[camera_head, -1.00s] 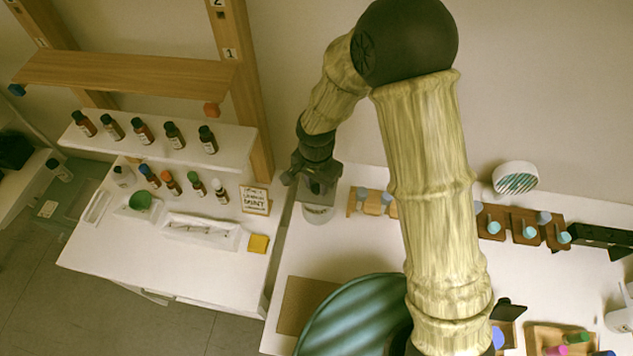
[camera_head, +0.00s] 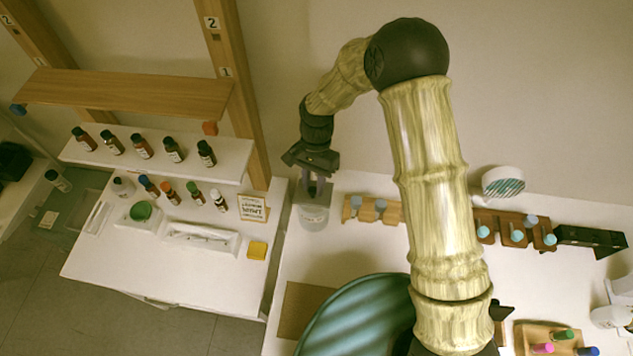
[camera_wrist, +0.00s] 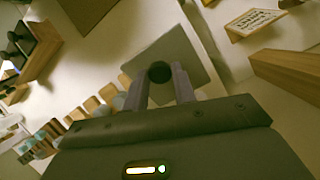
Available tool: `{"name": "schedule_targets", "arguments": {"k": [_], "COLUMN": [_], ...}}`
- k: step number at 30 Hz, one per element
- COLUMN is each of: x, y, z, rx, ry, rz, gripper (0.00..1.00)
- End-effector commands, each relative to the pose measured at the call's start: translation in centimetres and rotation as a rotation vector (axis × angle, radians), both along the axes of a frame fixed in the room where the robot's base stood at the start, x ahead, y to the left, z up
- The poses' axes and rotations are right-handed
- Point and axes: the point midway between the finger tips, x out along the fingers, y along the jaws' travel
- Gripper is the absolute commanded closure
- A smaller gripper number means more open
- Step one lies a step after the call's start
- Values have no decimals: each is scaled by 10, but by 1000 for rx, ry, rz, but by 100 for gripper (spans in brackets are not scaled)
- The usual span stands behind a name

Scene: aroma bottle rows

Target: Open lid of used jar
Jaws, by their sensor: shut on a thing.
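The used jar (camera_head: 313,222) is a pale, clear-looking vessel at the left end of the white counter in the head view. Its grey square lid (camera_head: 302,205) is above its body, and the lid's plate (camera_wrist: 188,58) fills the middle of the wrist view with a dark round knob (camera_wrist: 160,72). My gripper (camera_head: 316,190) points down over the lid. In the wrist view my gripper's fingers (camera_wrist: 160,88) stand either side of the knob, shut on it. I cannot tell whether the lid still touches the jar's rim.
A wooden rack (camera_head: 372,209) stands right of the jar, with darker racks farther right. A teal striped round thing (camera_head: 362,318) is at the front. The small sign (camera_head: 252,208) and yellow block (camera_head: 257,250) are on the left table. Counter just in front of the jar is clear.

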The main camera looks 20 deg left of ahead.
Motion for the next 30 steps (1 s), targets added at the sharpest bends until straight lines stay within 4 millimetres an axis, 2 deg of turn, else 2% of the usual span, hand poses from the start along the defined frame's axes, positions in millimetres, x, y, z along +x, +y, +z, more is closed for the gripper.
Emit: {"name": "schedule_targets", "arguments": {"k": [12,30], "x": [21,24], "y": [3,4], "z": [11,13], "rx": [-33,-42], "ry": [246,299], "rz": [-2,-1], "gripper": [100,100]}}
